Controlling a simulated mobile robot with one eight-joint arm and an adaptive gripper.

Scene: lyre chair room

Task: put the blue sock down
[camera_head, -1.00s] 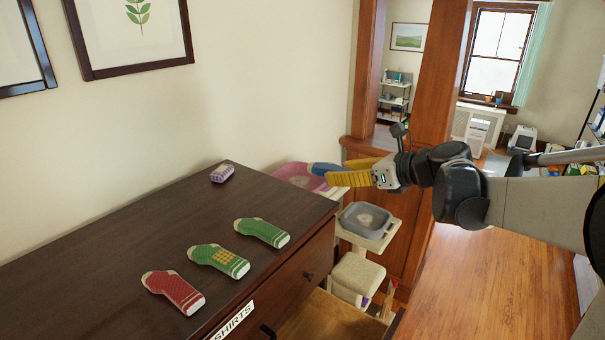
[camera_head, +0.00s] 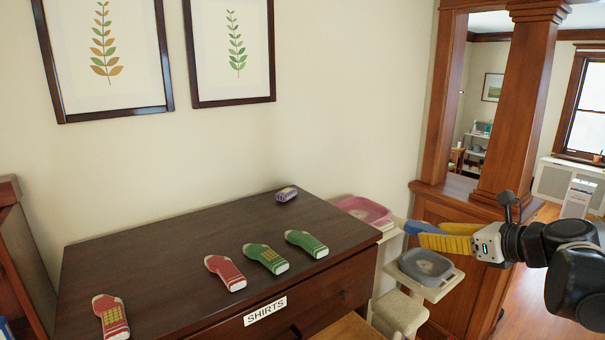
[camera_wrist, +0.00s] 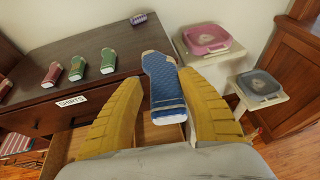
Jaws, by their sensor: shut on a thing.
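My gripper (camera_head: 432,236) has yellow fingers and is at the right in the head view, beyond the right end of the dresser. It is shut on the blue sock (camera_wrist: 164,85), which sticks out between the fingers in the wrist view. The sock is blue with pale stripes near its cuff.
Red and green socks, one a green sock (camera_head: 307,243), lie on the dresser. A small purple item (camera_head: 286,194) lies near the wall. The pink tray (camera_head: 365,211) and grey tray (camera_head: 426,266) stand right of the dresser on a cat tree. Below the SHIRTS label (camera_head: 265,311), a drawer stands open.

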